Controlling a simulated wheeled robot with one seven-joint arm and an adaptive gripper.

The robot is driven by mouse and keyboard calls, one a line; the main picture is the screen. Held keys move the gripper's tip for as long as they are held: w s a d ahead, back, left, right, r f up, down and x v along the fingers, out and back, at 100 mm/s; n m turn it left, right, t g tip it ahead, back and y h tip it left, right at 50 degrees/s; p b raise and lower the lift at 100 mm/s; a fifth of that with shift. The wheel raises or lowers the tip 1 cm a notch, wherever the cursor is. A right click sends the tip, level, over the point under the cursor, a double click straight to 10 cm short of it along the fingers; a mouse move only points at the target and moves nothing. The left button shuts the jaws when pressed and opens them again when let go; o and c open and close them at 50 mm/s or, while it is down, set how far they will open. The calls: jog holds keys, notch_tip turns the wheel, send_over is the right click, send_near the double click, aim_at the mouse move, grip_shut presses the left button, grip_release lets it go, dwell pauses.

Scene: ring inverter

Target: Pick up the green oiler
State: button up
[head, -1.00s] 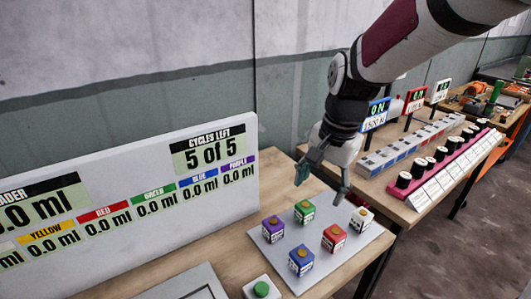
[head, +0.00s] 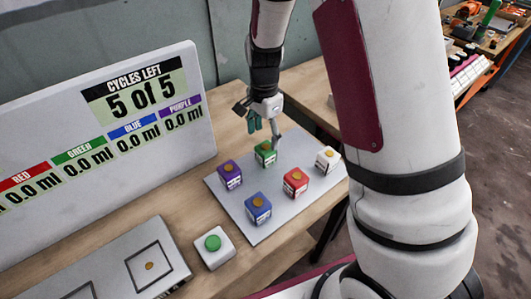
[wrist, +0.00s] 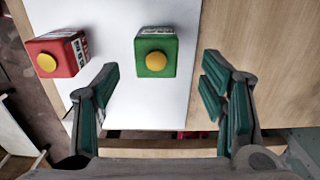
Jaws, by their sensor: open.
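The green oiler (head: 265,153) is a small green cube with an orange-yellow round top. It stands upright on a light grey plate (head: 243,217) on the wooden bench. My gripper (head: 266,128) is just above and behind it in the head view. In the wrist view the green oiler (wrist: 156,52) lies ahead of my gripper (wrist: 163,82), between the lines of its two spread fingers. The fingers are open and empty, and I see no contact with the oiler.
Purple (head: 229,174), blue (head: 258,208), red (head: 295,182) and white (head: 328,159) oilers stand on the same plate around the green one. A white box with a green button (head: 213,243) is in front. A display board (head: 105,130) stands at the left.

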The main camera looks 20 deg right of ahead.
aim_at(266, 147)
jog(key=f, duration=0.7)
jog(key=shift+s+d+f, duration=0.1)
jog(key=shift+s+f, duration=0.1)
jog(key=c, duration=1.3)
